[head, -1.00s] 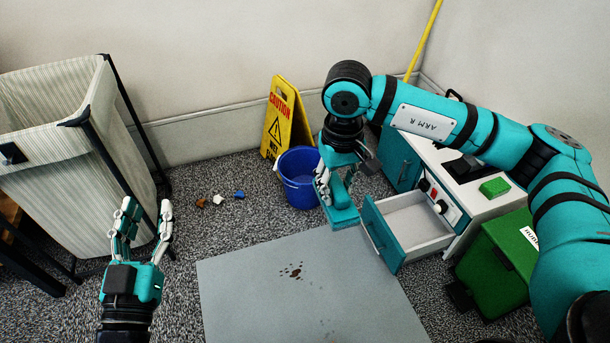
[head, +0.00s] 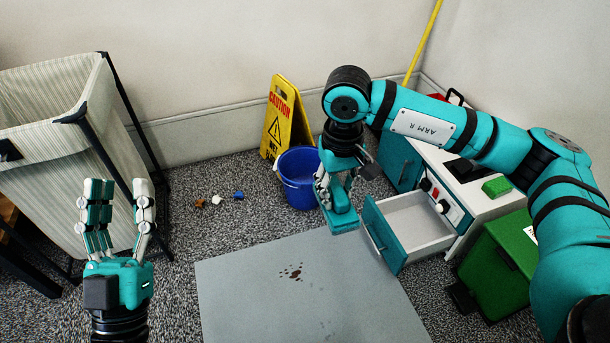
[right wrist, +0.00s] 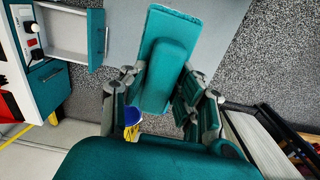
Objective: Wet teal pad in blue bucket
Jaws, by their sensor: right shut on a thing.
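My right gripper (head: 333,190) is shut on the teal pad (head: 343,221). It holds the pad just right of and in front of the blue bucket (head: 300,193), outside its rim. In the right wrist view the pad (right wrist: 163,75) shows between the fingers, and a bit of the bucket (right wrist: 133,118) shows behind them. The bucket stands upright on the floor; its bottom is hidden. Whether the pad is wet cannot be told. My left gripper (head: 118,190) is open and empty at the front left, apart from the bucket.
A yellow caution sign (head: 283,115) stands behind the bucket. An open drawer (head: 408,222) juts out close to the pad's right. A grey mat (head: 300,300) with brown spots lies in front. Small litter (head: 217,200), a laundry hamper (head: 60,150) and a green bin (head: 495,265) are around.

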